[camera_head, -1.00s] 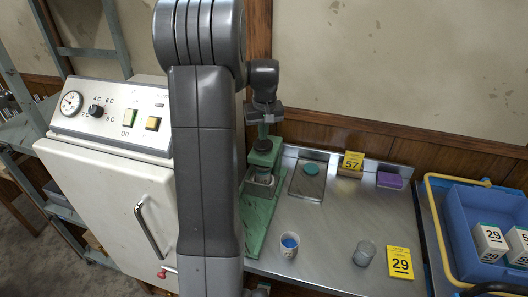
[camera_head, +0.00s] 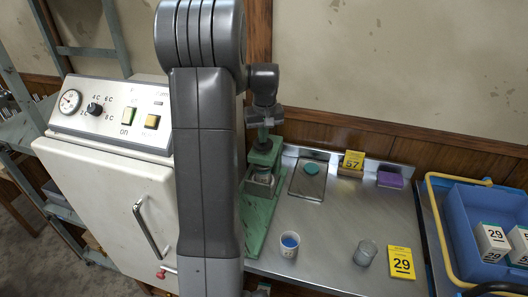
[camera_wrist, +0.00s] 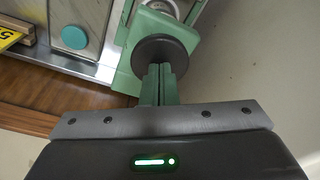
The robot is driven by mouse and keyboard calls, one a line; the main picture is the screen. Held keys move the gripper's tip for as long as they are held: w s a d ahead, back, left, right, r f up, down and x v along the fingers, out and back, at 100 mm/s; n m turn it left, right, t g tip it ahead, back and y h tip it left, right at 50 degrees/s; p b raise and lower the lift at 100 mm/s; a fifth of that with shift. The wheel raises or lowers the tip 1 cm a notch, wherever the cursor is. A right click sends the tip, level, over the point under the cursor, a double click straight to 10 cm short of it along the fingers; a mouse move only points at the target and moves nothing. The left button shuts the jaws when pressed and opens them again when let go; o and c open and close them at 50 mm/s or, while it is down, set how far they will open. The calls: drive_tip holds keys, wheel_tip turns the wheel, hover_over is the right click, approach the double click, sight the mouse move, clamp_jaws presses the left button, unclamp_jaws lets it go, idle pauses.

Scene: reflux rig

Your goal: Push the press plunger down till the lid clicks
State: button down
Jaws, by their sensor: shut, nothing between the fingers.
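The green press (camera_head: 256,215) stands on the metal bench, just right of my arm. Its dark round plunger knob (camera_wrist: 160,50) shows in the wrist view; it also shows in the head view (camera_head: 262,146). My gripper (camera_head: 263,136) is shut and empty, pointing down over the knob. In the wrist view the closed green fingertips (camera_wrist: 160,68) overlap the knob and look to be at its top; firm contact cannot be told. A small pale container (camera_head: 263,179) sits under the press head, partly hidden. Whether its lid is seated cannot be seen.
A white cabinet (camera_head: 105,190) stands left of my arm. On the bench are a cup with blue contents (camera_head: 289,246), a grey cup (camera_head: 365,254), a yellow 29 card (camera_head: 401,263), a tray (camera_head: 299,190) with a teal disc, and a purple block (camera_head: 390,179). A blue crate (camera_head: 462,225) is at right.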

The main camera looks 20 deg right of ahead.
drive_tip(key=shift+f+b, duration=0.35)
drive_tip(key=shift+f, duration=0.3)
drive_tip(key=shift+r, duration=0.15)
wheel_tip(320, 180, up, 8)
drive_tip(key=p, duration=0.6)
idle(0.3)
